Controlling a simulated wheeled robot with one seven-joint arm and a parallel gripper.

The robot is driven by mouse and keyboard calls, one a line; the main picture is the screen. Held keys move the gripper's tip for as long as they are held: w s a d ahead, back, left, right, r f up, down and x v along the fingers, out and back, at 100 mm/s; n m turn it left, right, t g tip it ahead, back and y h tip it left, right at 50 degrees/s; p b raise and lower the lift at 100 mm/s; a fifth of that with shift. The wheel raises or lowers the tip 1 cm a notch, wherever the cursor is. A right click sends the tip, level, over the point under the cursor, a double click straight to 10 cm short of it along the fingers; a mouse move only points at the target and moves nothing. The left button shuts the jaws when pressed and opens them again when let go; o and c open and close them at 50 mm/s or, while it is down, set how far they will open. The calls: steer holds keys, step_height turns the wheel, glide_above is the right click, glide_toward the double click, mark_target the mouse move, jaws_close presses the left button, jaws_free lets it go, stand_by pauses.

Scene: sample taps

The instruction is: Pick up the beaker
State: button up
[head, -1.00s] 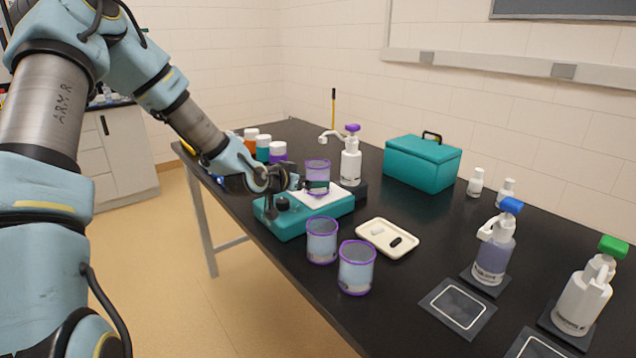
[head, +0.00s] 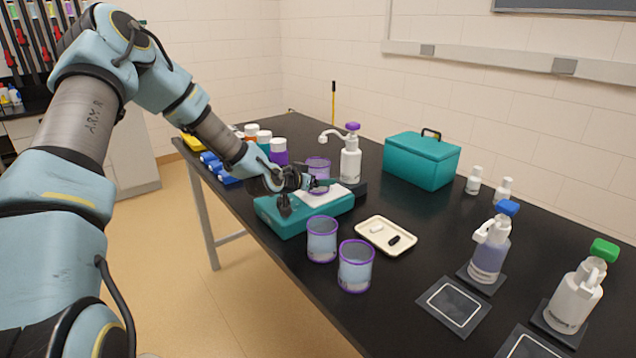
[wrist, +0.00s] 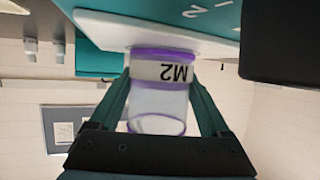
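The beaker (head: 317,168) is clear with purple rims and stands upright on the white top plate of the teal device (head: 268,212). In the wrist view, which is upside down, the beaker (wrist: 160,98) carries an "M2" label and its base ring meets the plate. My gripper (head: 322,184) reaches it from the left in the head view. Its two dark green fingers lie along both sides of the beaker, with narrow gaps visible near the rim. Contact at the fingertips cannot be made out.
Two similar beakers (head: 322,240) (head: 356,267) stand in front of the device. A purple-capped tap bottle (head: 350,158) is close behind the beaker. A cream tray (head: 368,228), teal box (head: 422,160) and more bottles are to the right. Capped jars (head: 278,150) stand behind my gripper.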

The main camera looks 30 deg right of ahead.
steer(key=c, duration=0.9)
steer(key=shift+r, duration=0.15)
steer(key=shift+r+b, duration=1.05)
steer(key=shift+r, duration=0.55)
steer(key=s+a+b, duration=0.1)
steer(key=s+a, duration=0.2)
steer(key=a, duration=0.2)
steer(key=s+a+b, duration=0.1)
steer(key=s+a, duration=0.1)
steer(key=a, duration=0.3)
steer(key=s+a+b, duration=0.2)
steer(key=s+a, duration=0.1)
steer(key=a, duration=0.2)
steer(key=shift+s+a, duration=0.3)
